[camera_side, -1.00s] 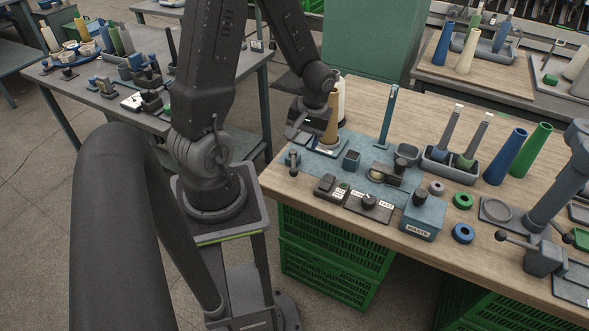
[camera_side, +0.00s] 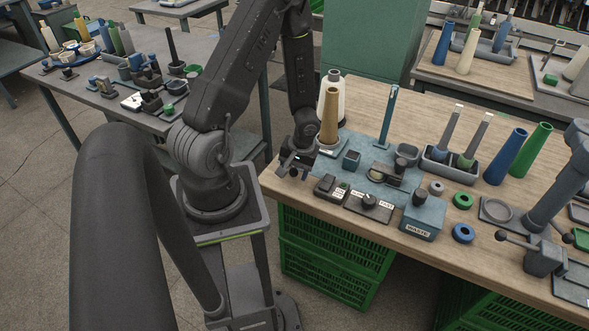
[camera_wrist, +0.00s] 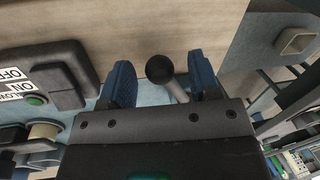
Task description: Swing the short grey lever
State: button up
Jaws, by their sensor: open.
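The short grey lever shows in the wrist view as a dark ball knob (camera_wrist: 160,68) on a grey shaft (camera_wrist: 178,93). My gripper (camera_wrist: 161,62) is open, with one blue finger pad on each side of the knob and a visible gap to both. In the side view my gripper (camera_side: 293,166) is low over the left end of the blue plate, where it hides most or all of the lever.
An ON/OFF switch box (camera_side: 327,187) and a speed knob box (camera_side: 368,203) are in front. A blue WASTE box (camera_side: 424,218) is farther right.

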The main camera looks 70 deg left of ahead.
grip_shut()
dwell(0.5)
